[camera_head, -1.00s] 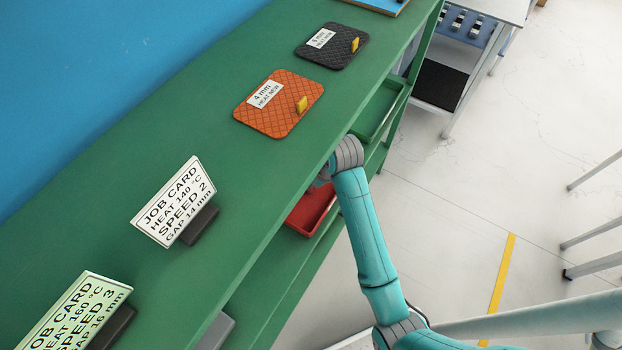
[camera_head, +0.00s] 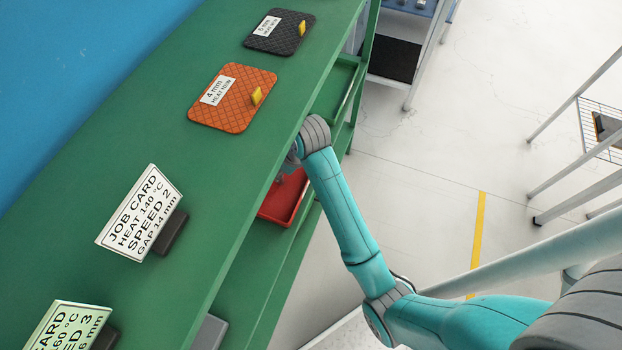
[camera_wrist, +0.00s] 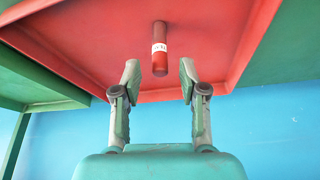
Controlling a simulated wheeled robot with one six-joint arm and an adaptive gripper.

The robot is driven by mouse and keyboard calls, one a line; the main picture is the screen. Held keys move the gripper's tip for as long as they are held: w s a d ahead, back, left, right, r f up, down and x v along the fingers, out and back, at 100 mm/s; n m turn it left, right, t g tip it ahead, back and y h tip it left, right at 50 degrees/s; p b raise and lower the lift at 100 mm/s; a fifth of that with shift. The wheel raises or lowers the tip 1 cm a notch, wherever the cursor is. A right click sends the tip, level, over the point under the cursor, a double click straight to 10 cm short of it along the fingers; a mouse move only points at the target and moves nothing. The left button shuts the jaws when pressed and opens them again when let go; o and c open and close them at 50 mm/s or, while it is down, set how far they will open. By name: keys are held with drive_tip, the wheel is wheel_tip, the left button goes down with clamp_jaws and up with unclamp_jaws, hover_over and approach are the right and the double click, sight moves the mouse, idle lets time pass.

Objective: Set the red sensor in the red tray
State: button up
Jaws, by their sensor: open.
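The red sensor (camera_wrist: 160,48) is a small red cylinder with a white label band. It shows in the wrist view against the floor of the red tray (camera_wrist: 90,38), inside its rim, touching neither finger. Whether it stands or lies is hard to tell. My gripper (camera_wrist: 158,82) is open and empty, its two fingertips apart on either side of the sensor's near end. In the head view the red tray (camera_head: 287,203) sits on a shelf below the green bench top, and my gripper is mostly hidden behind my wrist and the bench edge.
The green bench top (camera_head: 190,165) overhangs the shelf close to my wrist. A green tray (camera_head: 338,92) sits farther along the shelf. An orange board (camera_head: 232,113), a black board (camera_head: 280,42) and job cards (camera_head: 140,212) are on the bench.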

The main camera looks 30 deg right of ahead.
drive_tip(key=s+d+r, duration=0.1)
drive_tip(key=s+d, duration=0.1)
drive_tip(key=s, duration=0.4)
drive_tip(key=s+d+r, duration=0.2)
drive_tip(key=s+d, duration=0.1)
drive_tip(key=s, duration=0.3)
drive_tip(key=shift+d, duration=0.25)
drive_tip(key=shift+f, duration=0.1)
drive_tip(key=s+a+f+m+t+h, duration=0.1)
drive_tip(key=s+a+f+m+t, duration=0.15)
drive_tip(key=s, duration=0.35)
drive_tip(key=s+a+f+m+t+h, duration=0.1)
drive_tip(key=s+f+t, duration=0.2)
drive_tip(key=s, duration=0.3)
drive_tip(key=s+a+r+m+t, duration=0.1)
drive_tip(key=s+r+t, duration=0.4)
drive_tip(key=s+r, duration=0.8)
drive_tip(key=shift+s+a+r, duration=0.25)
drive_tip(key=shift+s+a, duration=0.05)
drive_tip(key=shift+s, duration=0.65)
